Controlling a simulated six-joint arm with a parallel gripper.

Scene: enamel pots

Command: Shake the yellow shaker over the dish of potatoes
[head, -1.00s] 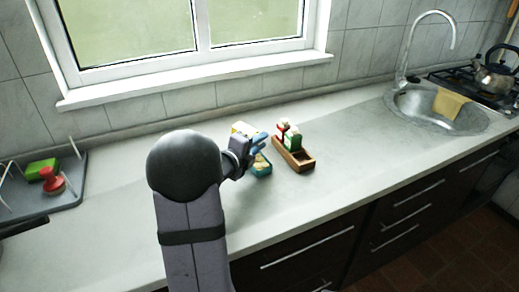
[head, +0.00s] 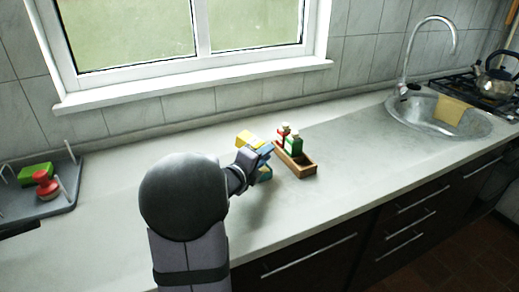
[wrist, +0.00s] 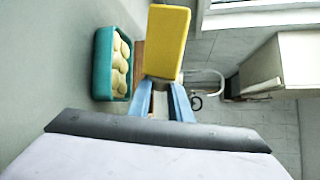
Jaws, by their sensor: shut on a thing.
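The yellow shaker (head: 244,138) is held up off the counter, tilted over to the left in the head view. My gripper (head: 262,152) is shut on it with blue fingers, and the shaker (wrist: 167,42) sticks out beyond the fingertips in the wrist view. The teal dish (head: 265,175) stands on the counter below my gripper, mostly hidden by it in the head view. In the wrist view the dish (wrist: 98,65) shows beside the shaker, with several yellow potatoes (wrist: 120,63) in it.
A wooden caddy (head: 307,167) with a red and a green shaker (head: 294,146) stands just right of the dish. A grey tray (head: 60,200) with a green and a red item is at far left. The sink (head: 440,120) is at right. The counter between is clear.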

